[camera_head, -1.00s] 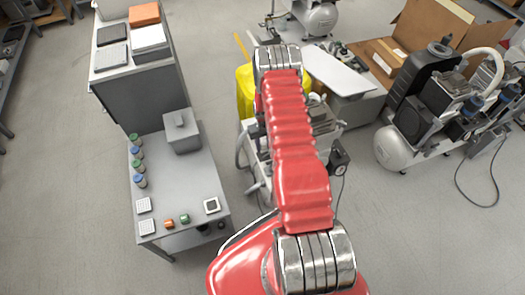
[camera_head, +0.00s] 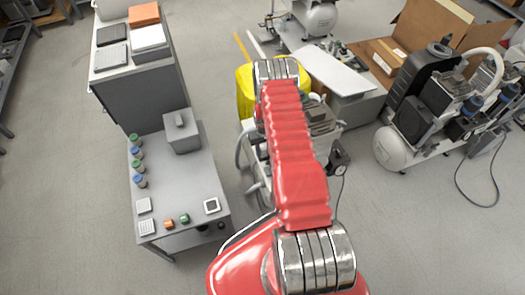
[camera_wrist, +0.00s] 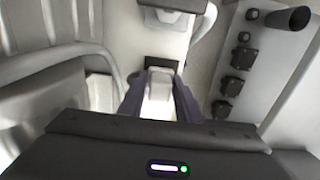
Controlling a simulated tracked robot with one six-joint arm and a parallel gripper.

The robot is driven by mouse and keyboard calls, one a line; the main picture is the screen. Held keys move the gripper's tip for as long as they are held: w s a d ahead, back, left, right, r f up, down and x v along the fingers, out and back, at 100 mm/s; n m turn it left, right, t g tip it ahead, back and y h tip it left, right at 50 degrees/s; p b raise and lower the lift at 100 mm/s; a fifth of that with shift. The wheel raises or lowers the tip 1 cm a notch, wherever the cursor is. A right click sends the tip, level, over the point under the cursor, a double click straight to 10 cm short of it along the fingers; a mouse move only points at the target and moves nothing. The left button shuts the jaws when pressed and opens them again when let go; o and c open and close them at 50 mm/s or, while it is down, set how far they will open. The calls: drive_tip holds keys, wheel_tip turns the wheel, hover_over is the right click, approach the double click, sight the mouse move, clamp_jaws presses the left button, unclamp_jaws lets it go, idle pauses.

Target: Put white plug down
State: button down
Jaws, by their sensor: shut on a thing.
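The white plug (camera_wrist: 158,92) sits between the two dark fingers of my gripper (camera_wrist: 160,103) in the wrist view. My gripper is shut on it. The plug's far end is close to a dark rectangular patch (camera_wrist: 163,63) on a pale surface; I cannot tell whether they touch. In the head view my red arm hides the gripper and the plug.
In the wrist view, a grey panel with several black connectors (camera_wrist: 235,87) is at right, and curved pale tubing (camera_wrist: 45,62) is at left. In the head view, a grey cart (camera_head: 185,205) stands left and a compressor (camera_head: 395,148) right.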

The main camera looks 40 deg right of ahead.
sight(263, 148)
drive_tip(key=shift+f, duration=0.4)
drive_tip(key=c, duration=1.3)
unclamp_jaws()
wheel_tip(263, 148, up, 13)
drive_tip(key=shift+r, duration=0.1)
